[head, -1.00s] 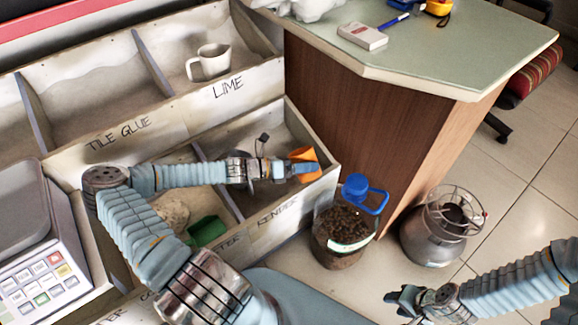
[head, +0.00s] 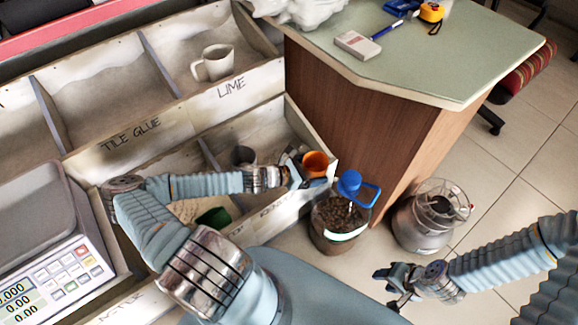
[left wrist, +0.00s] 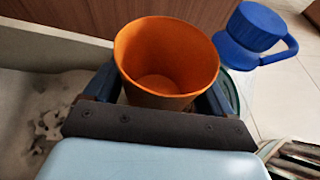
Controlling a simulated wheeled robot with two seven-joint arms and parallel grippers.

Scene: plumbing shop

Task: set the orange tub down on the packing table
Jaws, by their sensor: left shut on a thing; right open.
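The orange tub (head: 315,163) is held in my left gripper (head: 303,174), at the right end of the lower bin row. In the left wrist view the tub (left wrist: 165,62) is upright, open at the top and looks empty, with a finger on either side. The packing table (head: 440,55), with a pale green top and brown wood sides, stands behind and to the right of the tub. My right gripper (head: 393,284) is open and empty at the lower right, over the floor.
A blue-lidded jar (head: 343,215) and a grey metal canister (head: 425,220) stand on the floor. The tabletop's right part is clear.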

